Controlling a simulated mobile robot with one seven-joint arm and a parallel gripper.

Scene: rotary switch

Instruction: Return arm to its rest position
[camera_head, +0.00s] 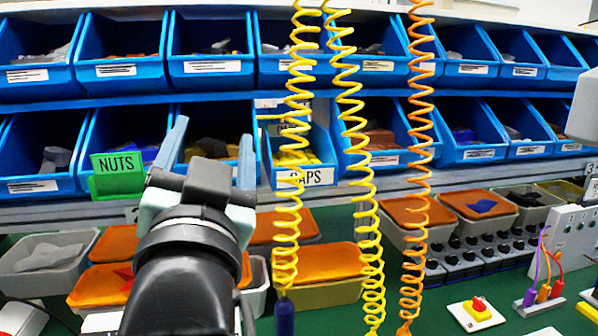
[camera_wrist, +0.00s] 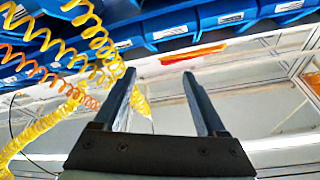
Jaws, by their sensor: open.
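My gripper (camera_head: 208,150) is raised in front of the blue bin shelf in the head view, its two fingers apart with nothing between them. The wrist view also shows my gripper (camera_wrist: 158,82) open and empty, with the coiled cables to its left. The rotary switch (camera_head: 478,308), a red knob on a yellow and white base, sits on the green table at the lower right of the head view. My gripper is well to the left of it and above the table, not touching it.
Yellow coiled cables (camera_head: 350,100) and an orange coiled cable (camera_head: 420,120) hang right of my gripper. Blue bins (camera_head: 210,68) fill two shelf rows behind. Orange-topped bins (camera_head: 330,262) stand below. A plug panel (camera_head: 540,300) with coloured leads is at the right.

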